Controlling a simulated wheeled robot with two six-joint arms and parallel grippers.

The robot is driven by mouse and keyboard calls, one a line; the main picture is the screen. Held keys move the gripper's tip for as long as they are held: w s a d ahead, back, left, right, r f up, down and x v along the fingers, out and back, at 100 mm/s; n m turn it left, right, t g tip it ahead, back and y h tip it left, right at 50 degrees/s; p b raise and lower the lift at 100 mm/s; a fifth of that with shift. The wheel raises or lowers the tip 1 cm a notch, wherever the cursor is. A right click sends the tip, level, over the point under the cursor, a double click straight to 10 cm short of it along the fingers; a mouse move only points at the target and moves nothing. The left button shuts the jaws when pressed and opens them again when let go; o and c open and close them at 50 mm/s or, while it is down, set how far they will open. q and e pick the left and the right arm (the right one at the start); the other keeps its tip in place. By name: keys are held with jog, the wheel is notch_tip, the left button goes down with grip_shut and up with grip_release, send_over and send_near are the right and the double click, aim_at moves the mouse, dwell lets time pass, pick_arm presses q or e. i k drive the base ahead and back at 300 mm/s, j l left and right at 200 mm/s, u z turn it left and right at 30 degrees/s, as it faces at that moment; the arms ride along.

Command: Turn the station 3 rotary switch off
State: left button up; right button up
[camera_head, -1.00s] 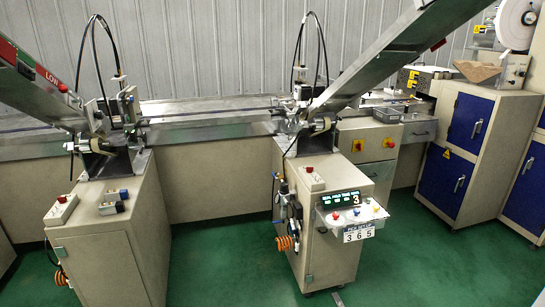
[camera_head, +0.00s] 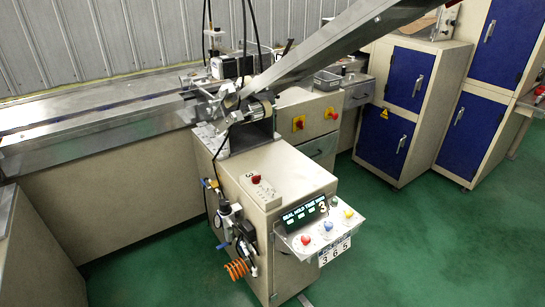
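The station 3 cabinet (camera_head: 290,185) stands in the middle of the head view, with a lit display (camera_head: 304,214) bearing a 3. Below the display a sloped white panel (camera_head: 318,244) carries a red knob (camera_head: 305,239), a blue knob (camera_head: 327,226) and a yellow knob (camera_head: 349,213). A small box (camera_head: 262,192) marked 3 with a red button (camera_head: 256,180) lies on the cabinet top. Two red switches on yellow plates, left (camera_head: 298,123) and right (camera_head: 333,114), sit on a cabinet behind. Knob positions are too small to read. Neither gripper is in view.
Green floor (camera_head: 400,265) is open in front and to the right. Blue-doored cabinets (camera_head: 408,75) stand at the back right. A long metal conveyor (camera_head: 95,130) runs along the back left. An orange coiled hose (camera_head: 236,269) hangs at the cabinet's left side.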

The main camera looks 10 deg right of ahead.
aim_at(254, 179)
jog(key=i+j+z, duration=0.45)
jog(key=j, duration=0.2)
jog(key=i+j+z, duration=0.2)
jog(key=j, duration=0.15)
jog(key=j+z, duration=0.2)
jog(key=j, duration=0.2)
jog(key=i+j+z, duration=0.2)
jog(key=j, duration=0.2)
